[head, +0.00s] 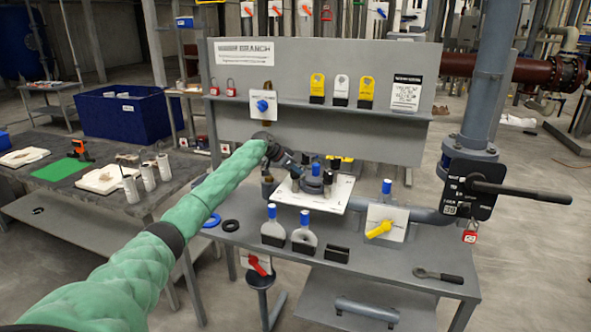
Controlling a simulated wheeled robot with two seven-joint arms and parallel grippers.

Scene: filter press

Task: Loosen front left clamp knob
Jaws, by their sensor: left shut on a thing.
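A filter housing with a round grey lid and dark clamp knobs (343,187) around it stands on a white plate (283,194) at the middle of the bench. My left arm, in a green sleeve, reaches in from the left. My left gripper (294,169) is at the left side of the housing, tilted down, and shut on the front left clamp knob. Its fingers and wrist hide most of that knob, so its turn and height cannot be told. My right gripper is not in view.
The grey bench (400,266) holds blue-topped parts (304,236) in front, a yellow-handled valve (380,228) and a wrench (437,275) at the right. A grey back panel (225,72) rises behind. A lever valve (470,190) stands right. The front right bench top is mostly clear.

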